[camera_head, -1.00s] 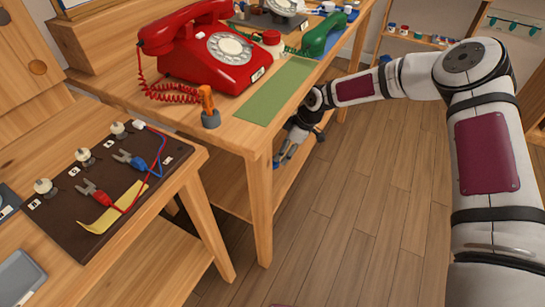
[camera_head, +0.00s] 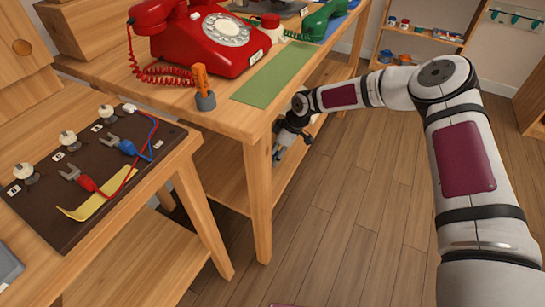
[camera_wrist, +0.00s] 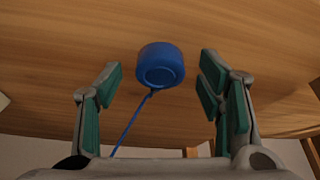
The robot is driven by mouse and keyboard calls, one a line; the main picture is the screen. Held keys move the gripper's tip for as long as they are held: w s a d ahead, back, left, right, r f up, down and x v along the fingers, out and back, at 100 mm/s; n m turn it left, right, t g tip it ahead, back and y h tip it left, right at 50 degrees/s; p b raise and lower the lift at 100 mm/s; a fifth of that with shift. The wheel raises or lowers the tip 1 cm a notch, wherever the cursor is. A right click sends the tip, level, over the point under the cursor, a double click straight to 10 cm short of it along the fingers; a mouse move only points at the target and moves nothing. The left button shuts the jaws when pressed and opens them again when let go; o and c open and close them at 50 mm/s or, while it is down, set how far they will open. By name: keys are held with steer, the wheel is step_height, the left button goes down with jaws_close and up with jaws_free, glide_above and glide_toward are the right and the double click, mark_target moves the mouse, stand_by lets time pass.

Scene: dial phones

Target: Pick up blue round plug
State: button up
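The blue round plug (camera_wrist: 161,66) shows in the wrist view as a short blue cylinder with a thin blue cord running down to the left. It lies against a wooden surface, beyond and between my fingertips. In the head view my gripper (camera_head: 277,153) is low beside the table's front leg, below the tabletop. I cannot make out the plug in the head view.
The wooden table (camera_head: 222,112) carries a red phone (camera_head: 205,45), a green mat (camera_head: 272,77) and an orange-handled tool in a grey holder (camera_head: 204,98). Its leg (camera_head: 258,205) stands close to my gripper. A side table with a dark board (camera_head: 60,215) is at left. The floor is clear.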

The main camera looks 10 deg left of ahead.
steer(key=c, duration=1.1)
steer(key=shift+o, duration=0.2)
